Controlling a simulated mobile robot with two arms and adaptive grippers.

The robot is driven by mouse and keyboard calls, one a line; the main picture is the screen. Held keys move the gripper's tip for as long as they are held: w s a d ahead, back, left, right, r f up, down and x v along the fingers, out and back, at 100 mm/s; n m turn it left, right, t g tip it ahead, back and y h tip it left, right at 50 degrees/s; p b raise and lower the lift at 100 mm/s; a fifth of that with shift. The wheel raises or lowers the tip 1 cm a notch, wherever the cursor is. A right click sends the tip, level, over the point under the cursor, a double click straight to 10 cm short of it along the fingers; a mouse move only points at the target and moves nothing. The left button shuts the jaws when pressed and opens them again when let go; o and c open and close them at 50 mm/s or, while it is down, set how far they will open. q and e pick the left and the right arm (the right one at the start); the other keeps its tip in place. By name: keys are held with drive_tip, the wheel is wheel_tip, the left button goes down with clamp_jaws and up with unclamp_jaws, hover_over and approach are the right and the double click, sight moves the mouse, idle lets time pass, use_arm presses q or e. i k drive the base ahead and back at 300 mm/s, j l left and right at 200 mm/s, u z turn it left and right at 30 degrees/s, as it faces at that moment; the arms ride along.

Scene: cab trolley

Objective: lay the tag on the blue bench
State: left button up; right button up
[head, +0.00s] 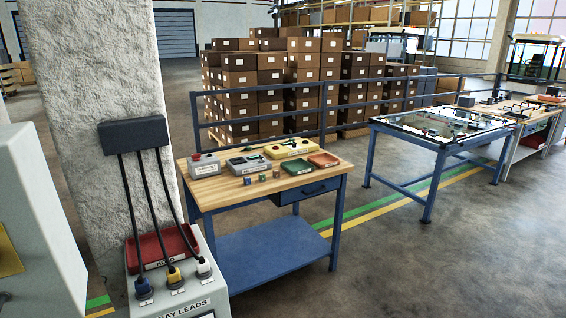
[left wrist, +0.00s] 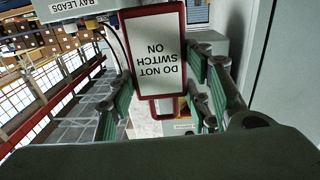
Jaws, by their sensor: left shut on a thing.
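The tag (left wrist: 156,50) is a white card with a red border that reads "DO NOT SWITCH ON", upside down in the left wrist view. My left gripper (left wrist: 158,103) is shut on it, with green-padded fingers on both sides. Neither gripper shows in the head view. The blue bench (head: 225,186) stands in the middle of the head view, with a wooden top, blue legs, a drawer and a lower shelf. The front left part of its top is bare. My right gripper is in neither view.
Small boxes, a yellow case (head: 290,148) and red and green trays (head: 323,160) occupy the bench's back and right. A grey cabinet with a red tray (head: 163,247) and hanging leads stands at front left. A glass-topped blue table (head: 440,127) stands right.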

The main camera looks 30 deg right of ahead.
sight(216, 190)
drive_tip(key=i+l+z, duration=0.2)
drive_tip(key=l+z, duration=0.25)
drive_tip(key=i+l+z, duration=0.2)
drive_tip(key=z, duration=0.25)
drive_tip(key=i+l+z, duration=0.15)
drive_tip(key=i+z, duration=0.3)
drive_tip(key=i+l, duration=0.1)
drive_tip(key=i, duration=0.25)
drive_tip(key=i+l, duration=0.1)
drive_tip(key=i, duration=0.3)
drive_tip(key=i+j+u, duration=0.1)
drive_tip(key=i+u, duration=0.15)
drive_tip(key=u, duration=0.2)
drive_tip(key=i+u, duration=0.25)
drive_tip(key=u, duration=0.15)
drive_tip(key=i+u, duration=0.25)
drive_tip(key=u, duration=0.2)
drive_tip(key=i+u, duration=0.2)
drive_tip(key=i, duration=0.7)
